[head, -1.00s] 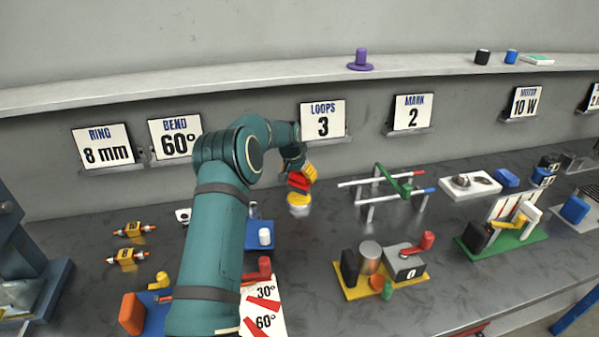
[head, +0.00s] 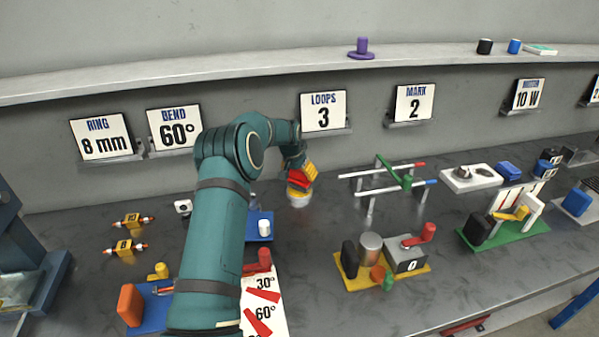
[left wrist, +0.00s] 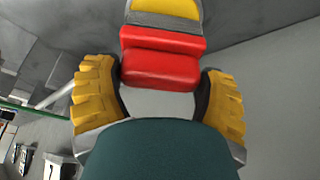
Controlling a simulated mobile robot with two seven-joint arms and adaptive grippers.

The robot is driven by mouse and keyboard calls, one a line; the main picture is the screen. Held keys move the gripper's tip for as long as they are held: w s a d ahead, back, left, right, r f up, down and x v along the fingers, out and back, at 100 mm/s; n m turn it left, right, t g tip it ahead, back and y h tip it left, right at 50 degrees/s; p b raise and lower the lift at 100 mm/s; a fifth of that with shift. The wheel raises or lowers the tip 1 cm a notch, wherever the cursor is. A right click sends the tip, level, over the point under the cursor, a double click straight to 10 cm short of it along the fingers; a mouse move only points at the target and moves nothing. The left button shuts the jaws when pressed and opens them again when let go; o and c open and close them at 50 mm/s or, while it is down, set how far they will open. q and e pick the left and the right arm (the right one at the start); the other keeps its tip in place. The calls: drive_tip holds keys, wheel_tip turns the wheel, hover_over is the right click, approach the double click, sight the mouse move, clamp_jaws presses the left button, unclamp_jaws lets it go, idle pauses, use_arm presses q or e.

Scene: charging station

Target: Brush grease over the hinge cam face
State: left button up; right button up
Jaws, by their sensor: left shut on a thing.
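My left gripper (head: 303,173) is low over the back middle of the bench. In the left wrist view its yellow fingers (left wrist: 160,75) are shut on a red-handled tool that looks like a brush (left wrist: 160,45), with a grey band and a yellow end. The brush points down in the head view, right over a small round pale pot (head: 300,202). Its tip is hidden there, so I cannot tell whether it touches the pot's contents. I cannot tell for certain which part is the hinge cam face. My right gripper is not in view.
A rack with green, red and blue parts (head: 390,180) stands right of the pot. A yellow-based fixture (head: 345,285) is in front. A white tray with metal parts (head: 455,185) lies farther right. A blue block with a white cylinder (head: 258,235) is close by my arm.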

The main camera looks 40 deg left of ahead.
sight(300, 170)
use_arm(q)
drive_tip(key=shift+f+b, duration=0.35)
drive_tip(key=shift+f, duration=0.2)
idle(1.4)
drive_tip(key=shift+r, duration=0.15)
drive_tip(key=shift+r+p, duration=2.05)
drive_tip(key=shift+r, duration=1.35)
